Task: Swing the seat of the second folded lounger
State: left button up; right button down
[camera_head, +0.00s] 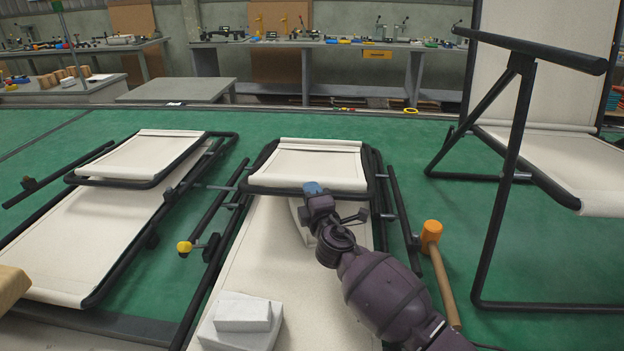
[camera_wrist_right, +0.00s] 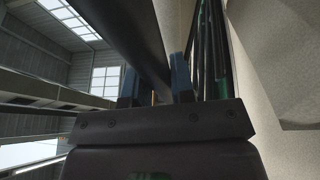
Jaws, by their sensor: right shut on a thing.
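The middle folded lounger has a cream seat panel (camera_head: 308,165) in a black tube frame, lying nearly flat above a longer cream panel (camera_head: 262,250). My right gripper (camera_head: 313,189) is at the near edge of this seat, shut on its black front bar. In the right wrist view the dark bar (camera_wrist_right: 135,40) passes between the blue fingertips (camera_wrist_right: 155,85). My right arm hides part of the long panel. Another folded lounger (camera_head: 150,155) lies to the left. A lounger at the right stands opened, with a raised back (camera_head: 545,60). My left gripper is out of view.
White blocks (camera_head: 243,312) lie on the near part of the middle lounger. An orange-headed mallet (camera_head: 431,235) lies close to its right side. A yellow-ended part (camera_head: 184,247) is at its left.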

jog(key=shift+s+f, duration=0.2)
jog(key=shift+f, duration=0.75)
jog(key=shift+r, duration=0.15)
jog(key=c, duration=1)
grip_release()
jog(key=p+v, duration=0.1)
jog(key=v, duration=0.9)
jog(key=shift+s, duration=0.35)
